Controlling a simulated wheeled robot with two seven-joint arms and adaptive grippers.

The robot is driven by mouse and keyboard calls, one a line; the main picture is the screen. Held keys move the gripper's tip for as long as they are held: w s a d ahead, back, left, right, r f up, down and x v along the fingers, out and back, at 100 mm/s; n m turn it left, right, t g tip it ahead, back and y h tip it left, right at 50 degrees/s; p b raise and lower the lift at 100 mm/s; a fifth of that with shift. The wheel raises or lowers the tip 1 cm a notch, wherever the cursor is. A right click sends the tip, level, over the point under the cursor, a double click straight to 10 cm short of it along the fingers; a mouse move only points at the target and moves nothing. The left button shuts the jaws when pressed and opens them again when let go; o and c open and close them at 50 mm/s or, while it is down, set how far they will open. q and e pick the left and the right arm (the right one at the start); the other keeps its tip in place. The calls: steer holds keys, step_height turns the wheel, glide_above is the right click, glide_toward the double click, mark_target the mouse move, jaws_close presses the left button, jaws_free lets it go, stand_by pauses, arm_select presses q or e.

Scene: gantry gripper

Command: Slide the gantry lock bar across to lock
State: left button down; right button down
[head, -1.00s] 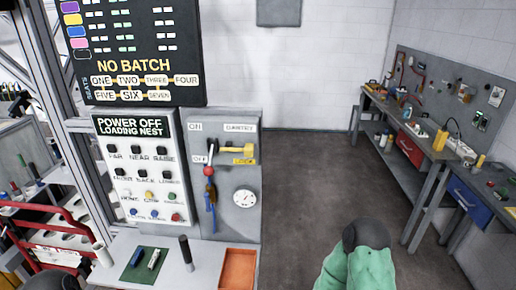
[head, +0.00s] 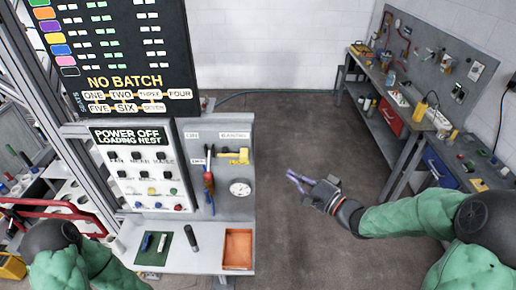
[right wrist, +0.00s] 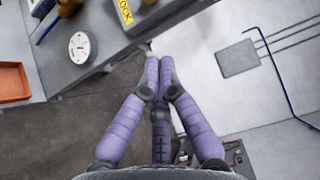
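The yellow gantry lock bar (head: 233,156) sits on the upper right of the grey control panel, below a gantry label. In the right wrist view a yellow lock label (right wrist: 125,12) shows at the top edge, with only a small yellow part beside it. My right gripper (head: 289,177) has purple fingers and is in the air right of the panel, apart from the bar.
An orange tray (head: 238,249) is on the ledge. Workbenches (head: 400,125) stand at right; the floor between is clear.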

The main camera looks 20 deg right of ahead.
mark_target(242, 159)
steer(key=w+a, duration=0.3)
steer(key=w+a+p, duration=0.1)
steer(key=w+a, duration=0.1)
steer(key=w, duration=0.1)
steer(key=w+a, duration=0.3)
steer(key=shift+w+a+r+p, duration=0.25)
steer(key=shift+w+a+p, duration=0.1)
steer(key=shift+p, duration=0.05)
steer(key=a, duration=0.2)
steer(key=w+a+b, duration=0.1)
steer(key=a, duration=0.1)
steer(key=shift+w+a, duration=0.15)
steer(key=shift+a, duration=0.15)
steer(key=shift+d, duration=0.1)
